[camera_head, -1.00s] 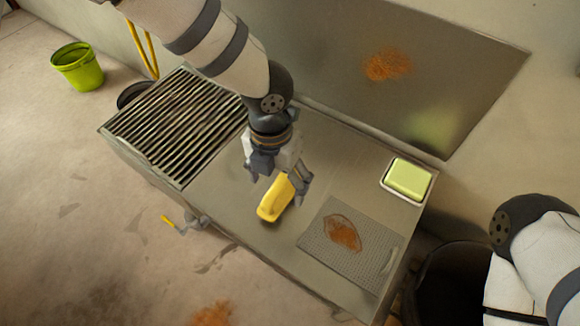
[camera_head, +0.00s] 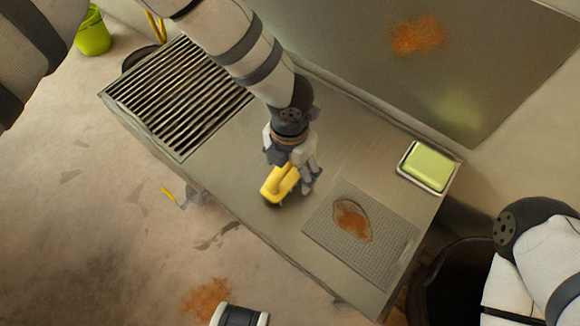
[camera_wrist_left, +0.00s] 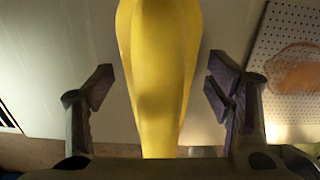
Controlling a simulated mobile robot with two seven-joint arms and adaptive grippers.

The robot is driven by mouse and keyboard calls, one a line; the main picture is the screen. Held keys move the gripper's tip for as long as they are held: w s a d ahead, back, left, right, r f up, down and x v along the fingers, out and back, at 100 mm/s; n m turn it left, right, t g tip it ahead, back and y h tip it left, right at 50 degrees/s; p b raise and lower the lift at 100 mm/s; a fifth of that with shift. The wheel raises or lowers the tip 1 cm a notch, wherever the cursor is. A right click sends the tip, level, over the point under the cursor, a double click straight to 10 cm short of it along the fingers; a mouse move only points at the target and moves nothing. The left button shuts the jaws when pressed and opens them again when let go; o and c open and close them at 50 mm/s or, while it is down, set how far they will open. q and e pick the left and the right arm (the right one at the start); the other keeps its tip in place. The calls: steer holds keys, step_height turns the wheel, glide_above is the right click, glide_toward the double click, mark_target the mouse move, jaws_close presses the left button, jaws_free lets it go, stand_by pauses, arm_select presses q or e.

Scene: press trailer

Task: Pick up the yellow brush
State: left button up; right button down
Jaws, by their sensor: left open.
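The yellow brush (camera_head: 281,184) sits on the bench top (camera_head: 235,150), between the slatted drain and the perforated mat. My left gripper (camera_head: 293,177) is right over the brush, pointing down, and hides part of it. In the left wrist view the yellow brush (camera_wrist_left: 160,75) runs up the middle between the two open fingers of my left gripper (camera_wrist_left: 168,92). A gap shows on each side, so the fingers do not touch it there. My right arm shows at the lower right of the head view, but its gripper is out of the picture.
A perforated mat (camera_head: 318,232) with a rusty stain lies right of the brush. The slatted drain (camera_head: 175,95) is at left. A dark bin (camera_head: 455,285) stands below the right end.

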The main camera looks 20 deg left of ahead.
arm_select(q)
steer(key=shift+r, duration=0.1)
steer(key=c, duration=1.4)
steer(key=shift+o, duration=0.2)
step_height(320, 180, up, 10)
steer(key=p, duration=0.3)
